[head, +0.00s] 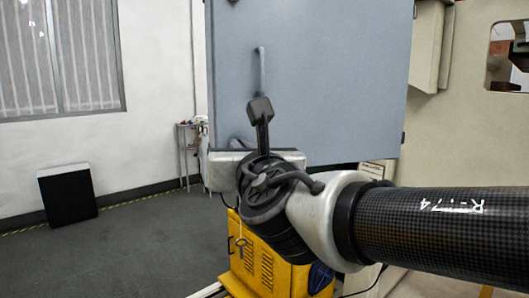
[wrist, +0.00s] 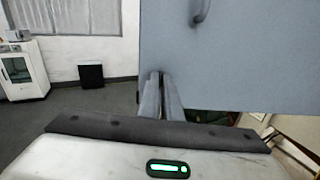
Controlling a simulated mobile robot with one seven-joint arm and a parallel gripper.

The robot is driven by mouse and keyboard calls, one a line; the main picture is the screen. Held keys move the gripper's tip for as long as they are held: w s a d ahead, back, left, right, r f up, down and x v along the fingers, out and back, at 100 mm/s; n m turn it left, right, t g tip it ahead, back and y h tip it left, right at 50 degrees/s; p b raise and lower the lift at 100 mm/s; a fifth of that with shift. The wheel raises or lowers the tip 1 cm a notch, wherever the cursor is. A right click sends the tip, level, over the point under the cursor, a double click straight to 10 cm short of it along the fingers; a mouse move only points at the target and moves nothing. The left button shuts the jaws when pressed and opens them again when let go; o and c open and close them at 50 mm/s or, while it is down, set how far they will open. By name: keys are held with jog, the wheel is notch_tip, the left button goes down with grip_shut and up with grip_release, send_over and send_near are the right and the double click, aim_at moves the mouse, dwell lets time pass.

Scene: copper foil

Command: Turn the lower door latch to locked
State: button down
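The blue-grey door (head: 330,80) fills the upper middle of the head view and the upper right of the wrist view (wrist: 250,60). A curved grey handle (head: 262,68) stands out from it. My gripper's two long fingers (wrist: 161,80) point at the door's lower left part in the wrist view. They lie close together with a thin dark gap. A small dark shape shows at their tips; I cannot tell whether it is the lower latch or whether they grip it. In the head view my wrist hides the fingertips. The lower latch's position cannot be made out.
A yellow cabinet (head: 262,262) stands below my wrist. A beige machine wall (head: 455,140) is on the right. A black box (head: 68,193) stands by the left wall, and a small rack (head: 187,150) stands near the door's left edge. The floor at left is clear.

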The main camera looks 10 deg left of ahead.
jog(key=shift+d+f+m+b, duration=0.1)
jog(key=shift+f+m+b, duration=0.05)
jog(key=shift+m+b, duration=7.7)
jog(key=shift+m+p, duration=0.75)
jog(key=shift+m, duration=0.1)
jog(key=c, duration=2)
grip_release()
